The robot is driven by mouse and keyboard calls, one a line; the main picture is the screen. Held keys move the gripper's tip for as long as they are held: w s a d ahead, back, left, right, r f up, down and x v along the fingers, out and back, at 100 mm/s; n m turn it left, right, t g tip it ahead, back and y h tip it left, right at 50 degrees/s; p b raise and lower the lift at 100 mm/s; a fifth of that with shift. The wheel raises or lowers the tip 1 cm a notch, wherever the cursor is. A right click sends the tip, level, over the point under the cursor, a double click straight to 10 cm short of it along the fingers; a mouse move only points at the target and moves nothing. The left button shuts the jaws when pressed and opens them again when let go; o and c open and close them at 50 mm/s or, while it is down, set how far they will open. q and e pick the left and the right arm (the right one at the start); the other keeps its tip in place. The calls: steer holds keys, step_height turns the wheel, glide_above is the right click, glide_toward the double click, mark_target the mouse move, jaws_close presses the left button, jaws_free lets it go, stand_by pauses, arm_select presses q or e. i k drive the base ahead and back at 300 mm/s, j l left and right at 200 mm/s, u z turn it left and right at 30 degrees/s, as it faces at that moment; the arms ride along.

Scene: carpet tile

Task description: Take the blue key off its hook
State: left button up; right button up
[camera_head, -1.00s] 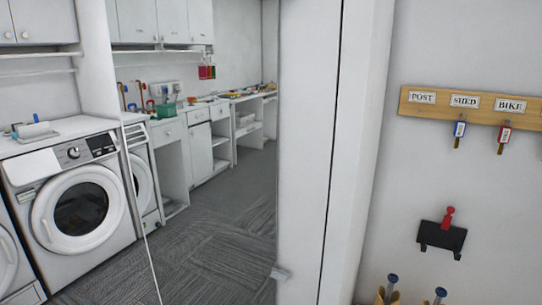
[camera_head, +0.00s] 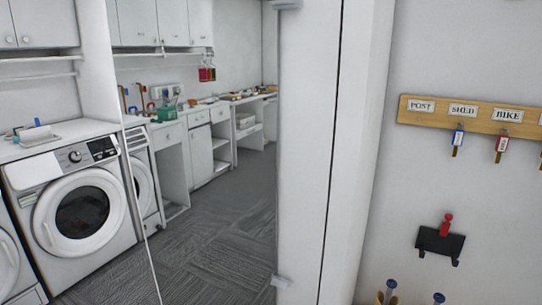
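The blue key (camera_head: 458,138) hangs under the SHED label (camera_head: 463,110) on a wooden key board (camera_head: 430,114) fixed to the right wall. A red key (camera_head: 502,145) hangs to its right under the BIKE label (camera_head: 507,115). No key hangs under the POST label (camera_head: 421,106). The hooks themselves are too small to make out. Neither of my grippers shows in the head view.
A black wall holder (camera_head: 440,243) with a red item (camera_head: 446,224) is below the board. Blue-topped items (camera_head: 391,285) show at the bottom edge. A white door edge and frame (camera_head: 335,150) stand left of the board. A washing machine (camera_head: 80,205) and open carpet (camera_head: 210,250) lie further left.

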mark_target(458, 136)
steer(key=z, duration=1.05)
